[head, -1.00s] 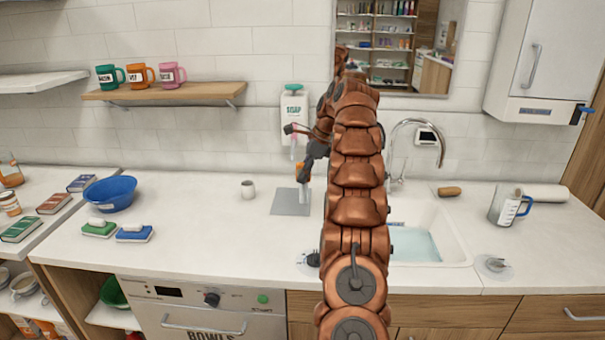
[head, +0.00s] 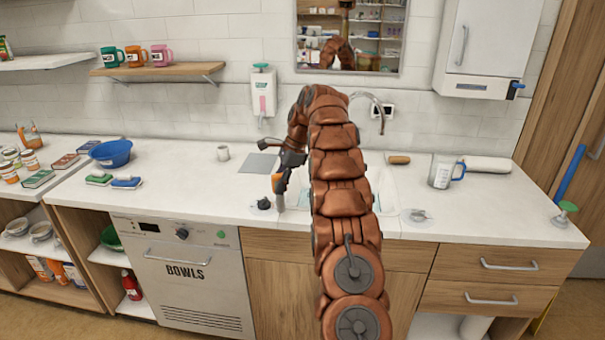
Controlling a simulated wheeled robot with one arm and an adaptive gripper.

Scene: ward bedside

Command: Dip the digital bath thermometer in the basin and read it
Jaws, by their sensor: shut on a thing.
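My gripper (head: 281,177) is shut on the digital bath thermometer (head: 281,200), an orange-topped thing with a thin pale lower part pointing down. It hangs over the counter by the left edge of the sink, close to a small dark round fitting. I cannot tell whether its tip touches anything, and no display can be read. The basin (head: 388,226), a white sink set into the counter, lies mostly behind my arm. Some bluish water shows in it to the right of my arm.
A curved tap (head: 381,112) rises behind the basin. A measuring jug (head: 443,173) stands right. A blue bowl (head: 111,153) and two brushes are at left.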

